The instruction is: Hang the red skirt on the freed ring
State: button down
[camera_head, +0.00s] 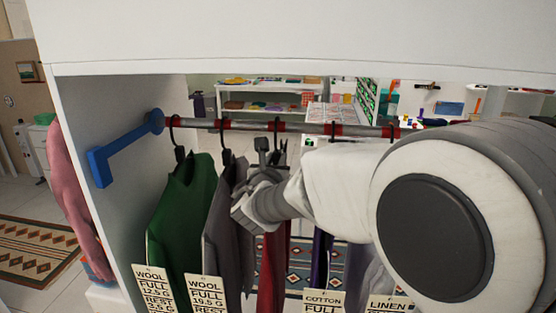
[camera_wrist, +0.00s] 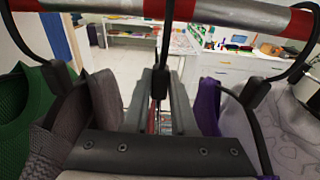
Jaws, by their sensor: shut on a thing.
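The red skirt (camera_head: 272,275) hangs below my gripper (camera_head: 268,158) in the body camera view, partly hidden by my arm. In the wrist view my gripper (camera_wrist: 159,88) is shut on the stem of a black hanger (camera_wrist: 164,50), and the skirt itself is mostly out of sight. The hanger's hook rises at the red ring (camera_head: 283,126) on the grey rail (camera_head: 250,125). In the wrist view it overlaps a red band (camera_wrist: 172,9). I cannot tell whether the hook rests on the rail.
A green garment (camera_head: 182,215) and a grey garment (camera_head: 218,225) hang close on the left. A purple garment (camera_head: 321,258) and a pale one (camera_head: 374,275) hang on the right. Paper tags hang low.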

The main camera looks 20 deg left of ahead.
jog(key=shift+f+b, duration=0.4)
jog(key=shift+b, duration=0.1)
jog(key=c, duration=0.6)
grip_release()
jog(key=shift+c, duration=0.2)
